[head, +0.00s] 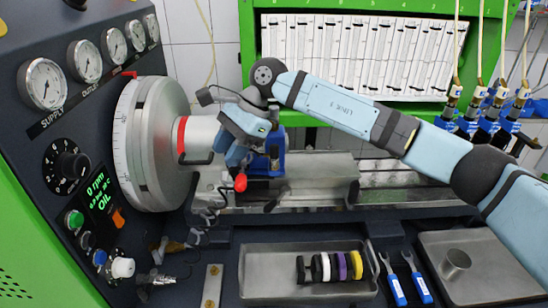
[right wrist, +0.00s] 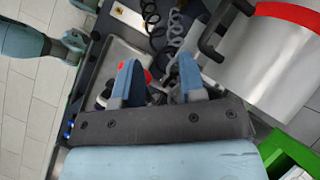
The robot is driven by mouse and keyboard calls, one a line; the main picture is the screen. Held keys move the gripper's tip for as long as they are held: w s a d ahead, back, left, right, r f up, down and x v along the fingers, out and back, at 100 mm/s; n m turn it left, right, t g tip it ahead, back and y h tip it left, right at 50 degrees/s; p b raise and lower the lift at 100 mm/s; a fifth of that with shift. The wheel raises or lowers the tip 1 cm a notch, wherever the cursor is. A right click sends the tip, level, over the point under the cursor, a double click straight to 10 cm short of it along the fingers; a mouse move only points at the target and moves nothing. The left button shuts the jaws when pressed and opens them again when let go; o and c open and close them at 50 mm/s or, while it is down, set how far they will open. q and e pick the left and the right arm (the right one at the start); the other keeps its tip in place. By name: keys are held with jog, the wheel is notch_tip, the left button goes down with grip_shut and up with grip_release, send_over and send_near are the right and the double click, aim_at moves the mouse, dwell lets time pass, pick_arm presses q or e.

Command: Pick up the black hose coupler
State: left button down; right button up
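Several ring-shaped pieces stand in a row in a grey tray (head: 262,284) in the head view. A black ring (head: 300,269) is at the row's left end and looks like the black hose coupler. My right gripper (head: 236,152) is above and left of the tray, by the blue-bodied fitting, apart from the rings. In the right wrist view its two blue fingers (right wrist: 157,64) are spread, with no object clearly held between them. My left gripper (right wrist: 76,44) shows small at the upper left of that view; its finger gap is unclear. It is not in the head view.
A large metal cylinder (head: 158,142) with a red band stands left of my right gripper. A red knob (head: 240,182) is just below it. Coiled cable hangs nearby. Two blue-handled tools (head: 396,288) and a second tray (head: 500,270) with a metal cup (head: 455,263) lie right.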

aim_at(274, 157)
jog(key=w+d+r+t+h, duration=0.3)
jog(key=w+d+r+h, duration=0.35)
jog(key=d, duration=0.25)
jog(key=shift+n, duration=0.4)
jog(key=f, duration=0.8)
jog(key=shift+d+f, duration=0.1)
jog(key=shift+d, duration=0.3)
jog(key=f, duration=0.2)
jog(key=f+p, duration=0.1)
jog(key=f, duration=0.1)
jog(key=shift+w+a+f, duration=0.15)
jog(key=shift+a+f, duration=0.05)
jog(key=shift+f, duration=0.4)
jog(key=shift+c, duration=0.2)
grip_shut()
